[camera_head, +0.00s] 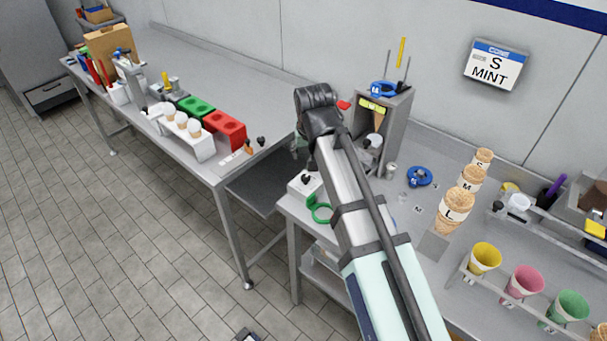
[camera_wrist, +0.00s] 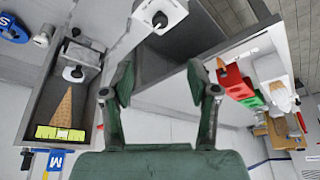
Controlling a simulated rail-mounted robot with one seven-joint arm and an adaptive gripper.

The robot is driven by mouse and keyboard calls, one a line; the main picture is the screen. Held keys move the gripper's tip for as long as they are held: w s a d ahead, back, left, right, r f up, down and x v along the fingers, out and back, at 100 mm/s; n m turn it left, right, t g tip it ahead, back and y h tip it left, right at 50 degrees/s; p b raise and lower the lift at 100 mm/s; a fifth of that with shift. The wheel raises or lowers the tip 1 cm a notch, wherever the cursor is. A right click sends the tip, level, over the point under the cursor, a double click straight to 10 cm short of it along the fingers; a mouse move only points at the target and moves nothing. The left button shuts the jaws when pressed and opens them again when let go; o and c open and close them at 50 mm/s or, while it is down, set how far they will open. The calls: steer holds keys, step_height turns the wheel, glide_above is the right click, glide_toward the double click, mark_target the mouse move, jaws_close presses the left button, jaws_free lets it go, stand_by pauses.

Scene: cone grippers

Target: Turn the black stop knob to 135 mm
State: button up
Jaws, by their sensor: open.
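Several black knobs show, and I cannot tell for sure which is the stop knob. One black knob (camera_head: 306,179) sits on a white block (camera_head: 296,188) at the near table's left edge; a black knob on a white block (camera_wrist: 160,19) also shows at the top of the wrist view. A grey open housing (camera_head: 398,120) holds a cone and a yellow band (camera_wrist: 62,133) with marks too small to read. My gripper (camera_wrist: 160,84) is open and empty, above the gap between the tables, mostly hidden by my arm in the head view.
Red (camera_head: 225,127) and green blocks and a white cone rack (camera_head: 190,140) line the left table. Stacked cones (camera_head: 456,206), a blue ring (camera_head: 419,177) and a rack of coloured cups (camera_head: 485,258) occupy the right table. A lower dark shelf (camera_head: 265,190) spans between the tables.

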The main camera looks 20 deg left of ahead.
mark_target(306, 177)
steer(key=p+x, duration=0.4)
steer(key=x, duration=1.3)
steer(key=shift+w+a, duration=0.1)
jaws_close()
